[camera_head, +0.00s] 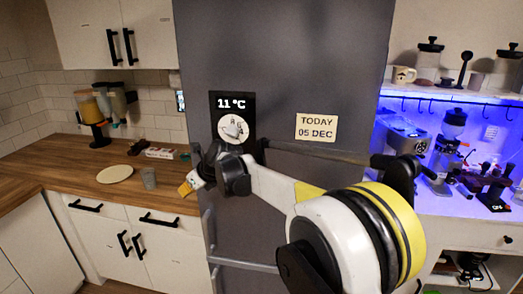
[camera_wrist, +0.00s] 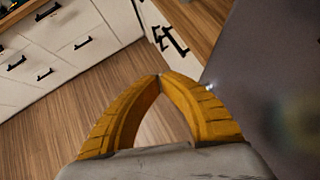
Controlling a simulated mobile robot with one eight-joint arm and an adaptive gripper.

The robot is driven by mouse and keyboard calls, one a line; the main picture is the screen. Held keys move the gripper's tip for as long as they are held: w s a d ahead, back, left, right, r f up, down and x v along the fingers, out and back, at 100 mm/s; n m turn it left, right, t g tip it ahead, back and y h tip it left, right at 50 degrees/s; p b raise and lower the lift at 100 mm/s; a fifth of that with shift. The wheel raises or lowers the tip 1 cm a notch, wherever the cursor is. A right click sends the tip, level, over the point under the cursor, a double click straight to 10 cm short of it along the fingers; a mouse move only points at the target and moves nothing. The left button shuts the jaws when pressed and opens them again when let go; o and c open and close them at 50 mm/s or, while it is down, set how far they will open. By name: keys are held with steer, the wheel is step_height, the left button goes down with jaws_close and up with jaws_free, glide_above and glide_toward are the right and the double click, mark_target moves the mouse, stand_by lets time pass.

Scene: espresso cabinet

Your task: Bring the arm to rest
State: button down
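My arm reaches across the head view in front of a grey fridge (camera_head: 285,65). My gripper (camera_head: 185,188) has yellow fingers and hangs at the fridge's left edge, near the wooden counter's front edge. In the wrist view my gripper (camera_wrist: 160,77) has its two fingertips together. Only floor shows in the gap between the bowed fingers, so it is shut and empty. The fridge (camera_wrist: 270,70) fills the right of the wrist view.
The wooden counter (camera_head: 60,165) at left holds a round board (camera_head: 115,174), a grey cup (camera_head: 148,178) and a dispenser (camera_head: 93,115). White drawers (camera_wrist: 60,45) stand beyond open wood floor (camera_wrist: 60,125). A blue-lit coffee shelf (camera_head: 440,200) is at right.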

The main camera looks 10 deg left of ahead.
steer(key=s+d+r+n+t+h+b, duration=0.25)
steer(key=d+n, duration=0.25)
steer(key=d, duration=1.3)
steer(key=s+d+r+n+t+h+b, duration=0.15)
steer(key=s+d+r+n, duration=0.35)
steer(key=d, duration=1.3)
steer(key=s+d+f+n+h+b, duration=0.2)
steer(key=s+d+f+n, duration=0.3)
steer(key=s+d, duration=0.5)
steer(key=s+d+f+n+h+b, duration=0.2)
steer(key=s+d+f+n, duration=0.4)
steer(key=d, duration=0.8)
steer(key=s+f+b, duration=0.1)
steer(key=s+f, duration=0.2)
steer(key=shift+s+d+n+t, duration=0.25)
steer(key=shift+s+n+t, duration=0.05)
steer(key=shift+s, duration=0.1)
